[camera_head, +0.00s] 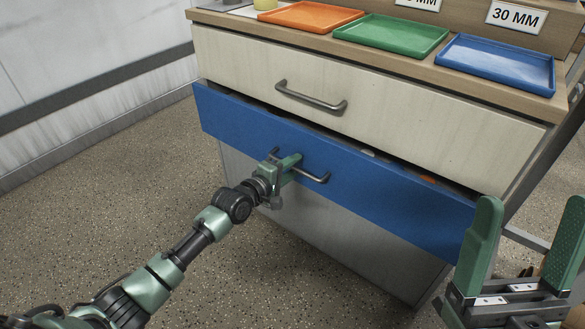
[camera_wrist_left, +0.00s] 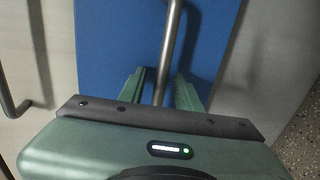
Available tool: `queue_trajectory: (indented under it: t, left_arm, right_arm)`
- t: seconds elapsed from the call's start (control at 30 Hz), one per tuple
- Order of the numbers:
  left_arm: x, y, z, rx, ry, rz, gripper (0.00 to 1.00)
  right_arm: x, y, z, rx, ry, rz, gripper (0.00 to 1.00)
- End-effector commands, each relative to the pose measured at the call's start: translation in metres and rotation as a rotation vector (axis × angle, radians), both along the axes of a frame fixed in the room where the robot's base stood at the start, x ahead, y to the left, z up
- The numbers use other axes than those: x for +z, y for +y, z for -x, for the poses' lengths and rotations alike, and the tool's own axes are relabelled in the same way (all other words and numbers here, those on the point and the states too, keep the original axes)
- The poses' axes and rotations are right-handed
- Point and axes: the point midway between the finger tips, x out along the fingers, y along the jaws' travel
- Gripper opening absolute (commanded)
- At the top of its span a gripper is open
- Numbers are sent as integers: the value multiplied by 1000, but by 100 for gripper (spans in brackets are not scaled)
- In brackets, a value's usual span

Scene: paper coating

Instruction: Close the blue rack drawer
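The blue drawer (camera_head: 350,178) is the middle front of the cabinet and stands partly open, with a dark gap above its front. Its grey bar handle (camera_head: 316,177) also shows in the left wrist view (camera_wrist_left: 172,38). My left gripper (camera_head: 285,175) is at the handle's left part, one finger on each side of the bar. In the left wrist view its fingers (camera_wrist_left: 161,88) are apart with the bar between them, and small gaps show beside it. My right gripper (camera_head: 532,212) is open and empty at the lower right, in front of the drawer's right end.
A cream drawer (camera_head: 370,100) above is shut. Orange (camera_head: 308,16), green (camera_head: 392,35) and blue (camera_head: 497,60) trays lie on the wooden top. Small items (camera_head: 368,153) show in the drawer gap. A grey panel (camera_head: 330,235) is below. The floor (camera_head: 110,190) at left is clear.

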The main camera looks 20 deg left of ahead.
Motion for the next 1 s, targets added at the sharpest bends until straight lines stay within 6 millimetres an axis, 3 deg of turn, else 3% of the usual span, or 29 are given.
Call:
queue_trajectory:
  t: [0.17,0.3,1.0]
  left_arm:
    - [0,0,0,0,0,0,34]
    - [0,0,0,0,0,0,0]
    - [0,0,0,0,1,0,0]
  right_arm:
    - [0,0,0,0,0,0,78]
    - [0,0,0,0,0,0,78]
    - [0,0,0,-1,1,1,78]
